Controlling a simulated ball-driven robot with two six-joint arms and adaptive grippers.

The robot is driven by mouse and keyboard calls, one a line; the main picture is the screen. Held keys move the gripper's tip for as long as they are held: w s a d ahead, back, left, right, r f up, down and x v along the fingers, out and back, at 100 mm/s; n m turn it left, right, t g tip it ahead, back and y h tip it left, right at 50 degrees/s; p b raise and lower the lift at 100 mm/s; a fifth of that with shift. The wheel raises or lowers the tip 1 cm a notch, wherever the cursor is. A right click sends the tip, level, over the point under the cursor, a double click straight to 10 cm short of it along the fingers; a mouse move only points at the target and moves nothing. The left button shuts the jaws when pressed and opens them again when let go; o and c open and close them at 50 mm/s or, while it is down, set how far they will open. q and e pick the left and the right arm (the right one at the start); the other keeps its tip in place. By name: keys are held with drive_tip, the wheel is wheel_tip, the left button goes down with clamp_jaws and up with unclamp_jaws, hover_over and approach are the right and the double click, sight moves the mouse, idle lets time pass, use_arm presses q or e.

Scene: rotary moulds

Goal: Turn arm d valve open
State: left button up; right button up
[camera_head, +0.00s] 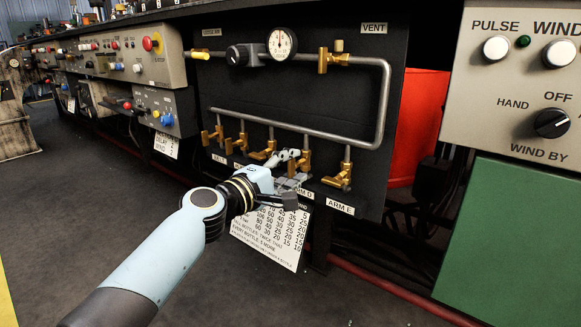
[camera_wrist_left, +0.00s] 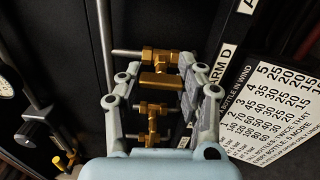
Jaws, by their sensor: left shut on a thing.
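The arm D valve (camera_head: 299,164) is a brass valve in the row on the black panel, above the partly covered ARM D label. It is partly hidden behind my left gripper (camera_head: 291,168). In the left wrist view, the brass valve body (camera_wrist_left: 162,60) and its block-like handle (camera_wrist_left: 160,82) show at the fingertips. My left gripper (camera_wrist_left: 160,76) is shut on the handle, one finger on each side. The ARM D label (camera_wrist_left: 223,52) shows right of the fingers. My right gripper is not in view.
Neighbouring brass valves stand close by; the arm E valve (camera_head: 340,178) is just right. A pipe (camera_head: 387,95) bends around above the row. A pressure gauge (camera_head: 282,43), a printed chart (camera_head: 270,237) and a red bin (camera_head: 418,125) are near. The floor below is open.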

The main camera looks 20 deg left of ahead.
use_arm(q)
drive_tip(key=shift+f, duration=0.2)
drive_tip(key=o, duration=1.1)
drive_tip(key=shift+s, duration=0.1)
drive_tip(key=shift+o, duration=0.6)
drive_tip(key=shift+f, duration=0.15)
drive_tip(key=shift+r, duration=0.2)
drive_tip(key=v, duration=1.2)
